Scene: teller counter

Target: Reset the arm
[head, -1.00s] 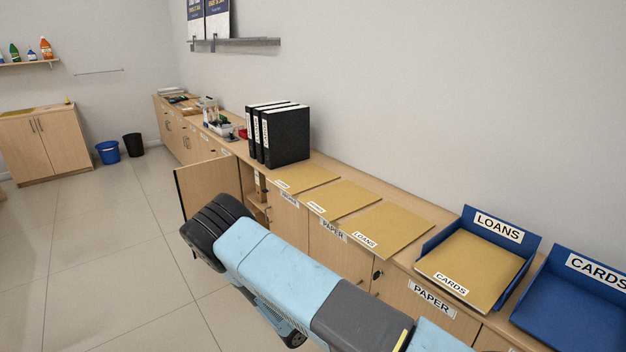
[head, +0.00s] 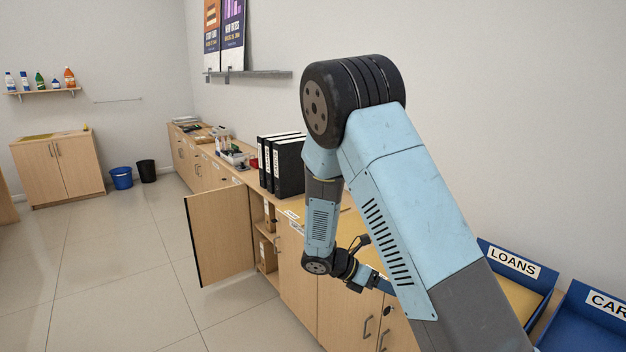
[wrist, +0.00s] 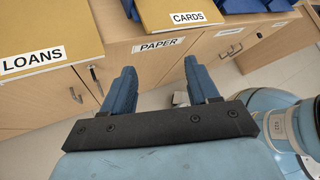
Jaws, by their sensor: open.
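My gripper (wrist: 160,90) shows in the wrist view with its two blue fingers apart and nothing between them. It is in front of the cabinet fronts, below the counter edge with the PAPER label (wrist: 158,45). In the head view my arm is bent at a raised elbow and folds down in front of the counter; the fingers are mostly hidden there behind my arm.
A cabinet door (head: 221,234) stands open into the room. Black binders (head: 288,166) stand on the counter. A LOANS tray (head: 515,262) and a CARDS tray (head: 600,318) are at right. A LOANS folder (wrist: 40,35) lies near the edge. Floor at left is clear.

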